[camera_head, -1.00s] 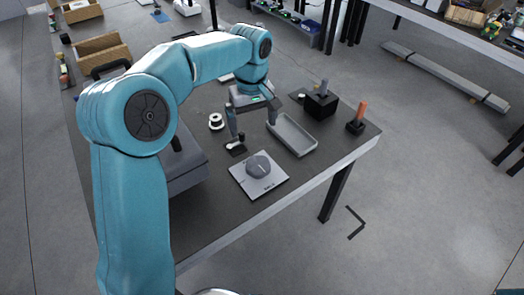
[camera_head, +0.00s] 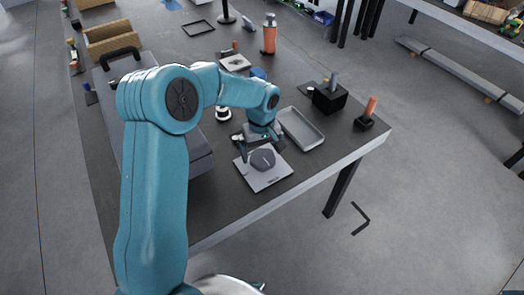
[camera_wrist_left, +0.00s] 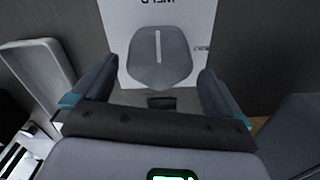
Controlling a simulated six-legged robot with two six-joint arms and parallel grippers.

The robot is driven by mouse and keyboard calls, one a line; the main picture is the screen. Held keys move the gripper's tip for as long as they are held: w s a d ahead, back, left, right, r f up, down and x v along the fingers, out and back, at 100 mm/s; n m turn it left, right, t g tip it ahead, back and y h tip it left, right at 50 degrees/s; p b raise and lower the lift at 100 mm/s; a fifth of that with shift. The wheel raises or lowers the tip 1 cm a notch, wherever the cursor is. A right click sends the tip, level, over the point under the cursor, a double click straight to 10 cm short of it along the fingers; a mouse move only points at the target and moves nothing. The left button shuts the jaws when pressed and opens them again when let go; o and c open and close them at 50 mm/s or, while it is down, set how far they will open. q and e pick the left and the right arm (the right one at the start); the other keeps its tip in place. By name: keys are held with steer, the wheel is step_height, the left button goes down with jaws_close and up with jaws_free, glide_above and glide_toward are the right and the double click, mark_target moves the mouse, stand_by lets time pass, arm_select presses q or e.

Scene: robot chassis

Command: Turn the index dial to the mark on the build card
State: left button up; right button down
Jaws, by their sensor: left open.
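The index dial (camera_head: 262,159) is a dark grey knob on a light square plate (camera_head: 268,181) near the table's front edge. In the left wrist view the dial (camera_wrist_left: 160,68) has a white pointer line running up the picture. Part of a word shows on the plate (camera_wrist_left: 185,14) beyond the line, and a small dark mark sits right of the dial. My left gripper (camera_head: 261,150) is just above the dial. Its open fingers (camera_wrist_left: 160,78) stand on either side of the dial, apart from it. I cannot make out a build card. My right gripper is not in view.
A large grey case (camera_head: 190,150) stands on the left. An orange bottle (camera_head: 269,35) stands farther back. The front table strip is clear.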

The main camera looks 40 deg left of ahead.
arm_select(q)
steer(key=shift+w+f, duration=0.15)
steer(key=shift+f, duration=0.5)
steer(key=c, duration=0.9)
